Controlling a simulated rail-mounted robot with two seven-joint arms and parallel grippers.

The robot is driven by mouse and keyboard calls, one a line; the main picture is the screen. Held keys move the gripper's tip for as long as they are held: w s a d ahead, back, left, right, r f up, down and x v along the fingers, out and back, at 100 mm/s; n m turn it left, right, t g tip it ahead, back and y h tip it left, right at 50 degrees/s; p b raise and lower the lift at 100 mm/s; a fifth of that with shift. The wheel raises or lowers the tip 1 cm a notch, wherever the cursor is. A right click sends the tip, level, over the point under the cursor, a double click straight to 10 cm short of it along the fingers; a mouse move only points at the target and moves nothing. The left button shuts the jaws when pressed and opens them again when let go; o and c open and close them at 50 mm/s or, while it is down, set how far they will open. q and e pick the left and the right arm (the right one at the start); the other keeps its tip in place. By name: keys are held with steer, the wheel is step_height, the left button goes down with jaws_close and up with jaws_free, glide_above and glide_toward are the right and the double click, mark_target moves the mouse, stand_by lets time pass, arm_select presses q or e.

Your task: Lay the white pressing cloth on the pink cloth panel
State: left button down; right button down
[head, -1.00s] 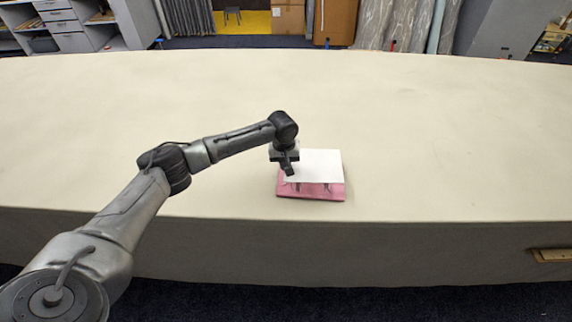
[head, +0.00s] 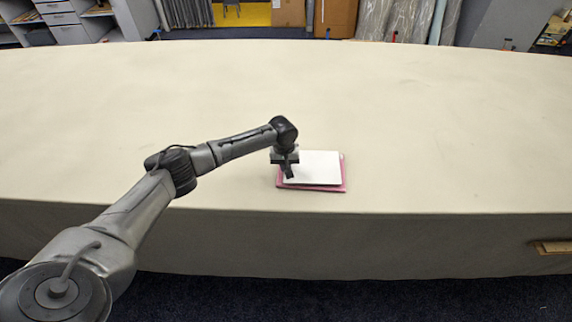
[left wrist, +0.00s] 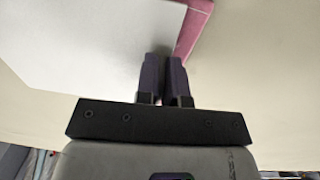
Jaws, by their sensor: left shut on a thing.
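The white pressing cloth (head: 318,167) lies over most of the pink cloth panel (head: 334,188) near the table's front edge. Pink shows along the front and at the right side. My left gripper (head: 289,176) is at the white cloth's left edge, shut on it. In the left wrist view the fingers (left wrist: 165,75) are close together at the edge of the white cloth (left wrist: 85,45), with a strip of the pink panel (left wrist: 193,25) beyond. The pinched part of the cloth is hidden by the fingers. My right gripper is not in view.
The long cream table (head: 430,130) is clear around the panel. A small wooden piece (head: 553,247) shows at the table's front right side. Shelves, boxes and rolls stand beyond the far edge.

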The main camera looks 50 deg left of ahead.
arm_select(q)
steer(key=shift+f, duration=0.55)
steer(key=c, duration=1.1)
jaws_free()
steer(key=shift+c, duration=0.2)
step_height(320, 180, up, 14)
steer(key=shift+s+a, duration=0.3)
steer(key=shift+a, duration=0.05)
